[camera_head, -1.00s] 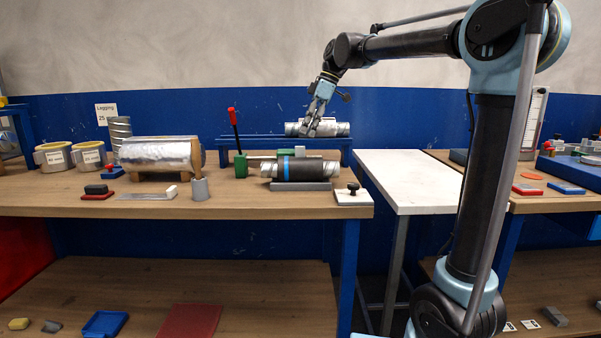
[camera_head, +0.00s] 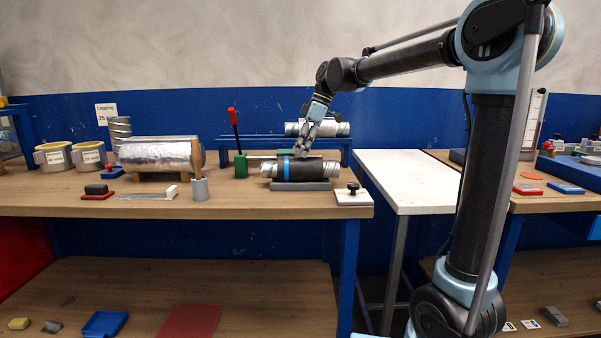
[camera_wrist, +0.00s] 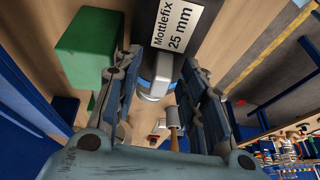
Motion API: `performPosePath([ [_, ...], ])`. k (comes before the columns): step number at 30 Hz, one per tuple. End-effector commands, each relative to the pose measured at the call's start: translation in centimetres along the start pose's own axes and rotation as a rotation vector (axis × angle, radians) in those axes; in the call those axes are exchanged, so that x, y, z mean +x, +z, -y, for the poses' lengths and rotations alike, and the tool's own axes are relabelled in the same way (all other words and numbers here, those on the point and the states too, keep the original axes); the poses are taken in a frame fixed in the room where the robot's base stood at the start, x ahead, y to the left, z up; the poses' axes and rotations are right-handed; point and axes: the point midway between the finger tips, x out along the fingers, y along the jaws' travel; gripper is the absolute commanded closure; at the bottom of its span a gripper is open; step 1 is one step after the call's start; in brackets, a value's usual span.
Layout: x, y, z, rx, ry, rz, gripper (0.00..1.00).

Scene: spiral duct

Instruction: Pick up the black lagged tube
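The black lagged tube (camera_head: 305,171) lies level on a grey rest on the wooden bench, with bare silver ends and a blue band near its left end. In the wrist view, the tube (camera_wrist: 143,28) runs between my fingers and carries a white label reading "Mottlefix 25 mm". My gripper (camera_head: 303,154) points down just above the tube, near the blue band. In the wrist view, my gripper (camera_wrist: 160,100) is open, with one finger to each side of the tube. Whether the fingers touch it I cannot tell.
A green block (camera_wrist: 90,45) stands close to my left finger in the wrist view. A red-handled lever (camera_head: 235,135) is left of the tube. Another silver duct (camera_head: 325,129) lies on a blue rack behind. A grey cup (camera_head: 200,189) stands in front left. The white table (camera_head: 410,180) is clear.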

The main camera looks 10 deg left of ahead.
Motion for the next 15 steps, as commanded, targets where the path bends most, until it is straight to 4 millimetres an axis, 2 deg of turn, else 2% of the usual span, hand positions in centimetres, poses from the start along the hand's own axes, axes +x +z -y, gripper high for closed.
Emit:
performPosePath([
  [1, -0.01, -0.01, -0.01, 0.0, 0.0, 0.0, 0.75],
  [4, 0.0, -0.03, 0.0, 0.0, 0.0, 0.0, 0.98],
  [5, 0.0, -0.03, 0.0, 0.0, 0.0, 0.0, 1.0],
  [15, 0.0, -0.19, 0.01, -0.002, 0.0, 0.0, 1.0],
])
